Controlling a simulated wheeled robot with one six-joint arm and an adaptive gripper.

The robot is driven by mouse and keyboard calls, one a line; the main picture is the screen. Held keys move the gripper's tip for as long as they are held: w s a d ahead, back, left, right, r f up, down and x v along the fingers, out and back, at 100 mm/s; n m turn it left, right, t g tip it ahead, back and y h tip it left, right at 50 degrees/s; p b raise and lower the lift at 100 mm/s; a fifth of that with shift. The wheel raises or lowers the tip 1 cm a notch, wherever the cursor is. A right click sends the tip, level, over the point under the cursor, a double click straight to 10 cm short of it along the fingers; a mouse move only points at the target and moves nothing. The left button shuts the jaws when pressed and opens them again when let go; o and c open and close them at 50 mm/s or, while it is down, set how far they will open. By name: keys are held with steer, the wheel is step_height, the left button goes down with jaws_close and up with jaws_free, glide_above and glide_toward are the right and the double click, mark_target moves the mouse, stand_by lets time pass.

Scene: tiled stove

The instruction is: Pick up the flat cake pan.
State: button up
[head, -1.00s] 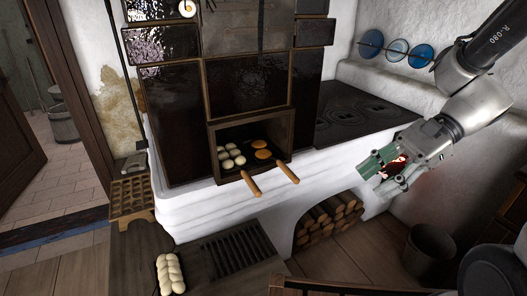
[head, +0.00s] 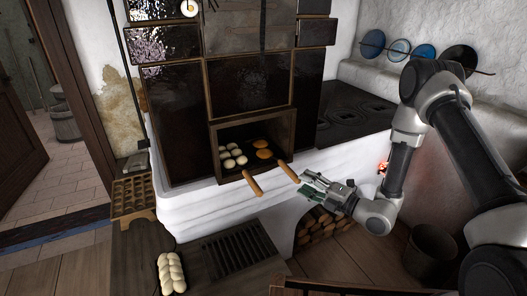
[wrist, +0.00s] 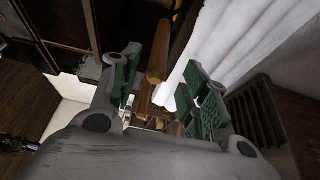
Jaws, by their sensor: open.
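The flat cake pan lies inside the open oven, with orange-brown flat cakes (head: 263,148) on its dark surface. Its wooden handle (head: 288,172) sticks out over the oven's front edge. A second handle (head: 253,185) to its left belongs to the pan with pale buns (head: 233,158). My gripper (head: 308,186) is open and empty, just right of and slightly below the right handle's end, apart from it. In the wrist view a wooden handle (wrist: 158,52) shows between and beyond my open fingers (wrist: 163,68). I cannot tell there which pan it belongs to.
The oven opening (head: 213,136) is framed by walls close around the pans. A white ledge (head: 195,205) runs below it. A dark stove top (head: 350,115) is to the right. A braided loaf (head: 171,273) lies on the bench at lower left. Firewood (head: 315,222) is stacked below.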

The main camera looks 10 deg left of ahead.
mark_target(293, 176)
steer(key=x, duration=0.6)
steer(key=shift+w+r, duration=0.15)
steer(key=shift+w, duration=0.05)
jaws_close()
